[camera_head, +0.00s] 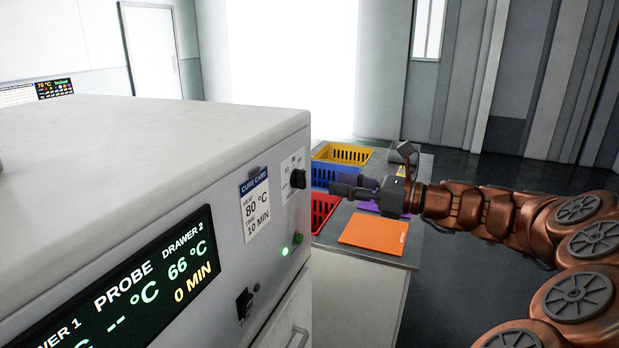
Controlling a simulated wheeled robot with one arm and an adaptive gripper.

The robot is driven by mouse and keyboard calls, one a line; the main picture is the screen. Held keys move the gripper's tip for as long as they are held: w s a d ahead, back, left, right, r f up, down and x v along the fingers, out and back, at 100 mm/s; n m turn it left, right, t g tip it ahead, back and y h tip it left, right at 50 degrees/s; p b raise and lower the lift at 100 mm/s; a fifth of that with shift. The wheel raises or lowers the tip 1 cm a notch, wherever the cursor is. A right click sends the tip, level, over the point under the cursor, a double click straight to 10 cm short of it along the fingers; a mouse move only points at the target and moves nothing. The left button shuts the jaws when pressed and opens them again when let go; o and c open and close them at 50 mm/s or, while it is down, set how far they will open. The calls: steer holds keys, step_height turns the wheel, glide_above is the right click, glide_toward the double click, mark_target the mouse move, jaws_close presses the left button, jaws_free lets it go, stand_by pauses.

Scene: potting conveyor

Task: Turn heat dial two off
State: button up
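A black heat dial (298,179) sits on a small white scale plate near the right end of the oven's front panel. The scale print and the dial's pointer are too small to read, and which dial number it is cannot be told. My gripper (333,188) is to the right of the dial, apart from it in the picture, with its dark fingers pointing left. No object shows in it; the finger gap is unclear. The display (130,290) reads 66 °C and 0 MIN for drawer 2; the drawer 1 reading is partly cut off.
A cure card (256,205) reads 80 °C, 10 MIN. Below the dial are a lit green lamp (285,251) and a black switch (244,304). Behind my gripper, a table holds yellow (342,153), blue (322,173) and red (322,210) baskets and an orange mat (374,234).

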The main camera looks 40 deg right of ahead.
mark_target(306, 179)
steer(key=p+x, duration=0.1)
steer(key=x, duration=0.6)
steer(key=shift+a+p, duration=0.25)
steer(key=shift+p, duration=0.05)
jaws_close()
